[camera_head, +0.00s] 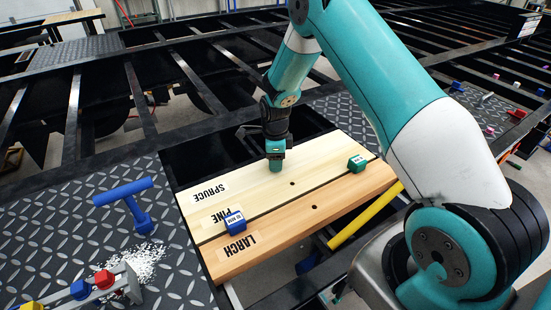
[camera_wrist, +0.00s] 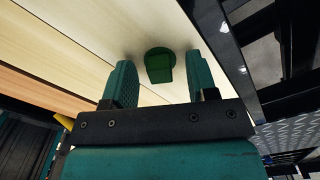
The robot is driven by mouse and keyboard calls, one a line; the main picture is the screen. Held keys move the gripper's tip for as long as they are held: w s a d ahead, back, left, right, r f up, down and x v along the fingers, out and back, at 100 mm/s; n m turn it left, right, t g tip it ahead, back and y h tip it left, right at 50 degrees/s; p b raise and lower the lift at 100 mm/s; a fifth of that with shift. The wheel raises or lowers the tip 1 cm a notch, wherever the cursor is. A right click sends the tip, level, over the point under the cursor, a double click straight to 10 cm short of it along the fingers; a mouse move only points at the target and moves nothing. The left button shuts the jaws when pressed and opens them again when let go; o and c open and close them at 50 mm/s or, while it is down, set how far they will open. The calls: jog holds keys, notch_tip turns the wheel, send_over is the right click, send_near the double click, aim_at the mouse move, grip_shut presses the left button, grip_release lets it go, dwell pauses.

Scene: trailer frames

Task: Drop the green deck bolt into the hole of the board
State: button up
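The board has pale planks lettered SPRUCE and PINE and an orange plank lettered LARCH (camera_head: 250,250). Dark holes show in the pine plank (camera_head: 292,183) and the larch plank (camera_head: 313,202). My gripper (camera_head: 275,165) points down over the spruce plank (camera_head: 235,178). In the wrist view my gripper (camera_wrist: 161,75) is open, its two teal fingers apart. The green deck bolt (camera_wrist: 159,66) shows between them, with a gap on each side, over the pale wood. Whether it sits in a hole is hidden.
A green block (camera_head: 356,162) and a blue labelled block (camera_head: 234,221) sit on the board. At left are a blue T-handle tool (camera_head: 128,200), white granules (camera_head: 148,260) and a rack with red and blue pieces (camera_head: 98,285). A yellow bar (camera_head: 365,216) lies beside the board.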

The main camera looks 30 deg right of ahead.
jog(key=shift+r, duration=0.1)
notch_tip(320, 180, up, 17)
jog(key=b, duration=0.3)
jog(key=shift+r, duration=0.1)
dwell(0.5)
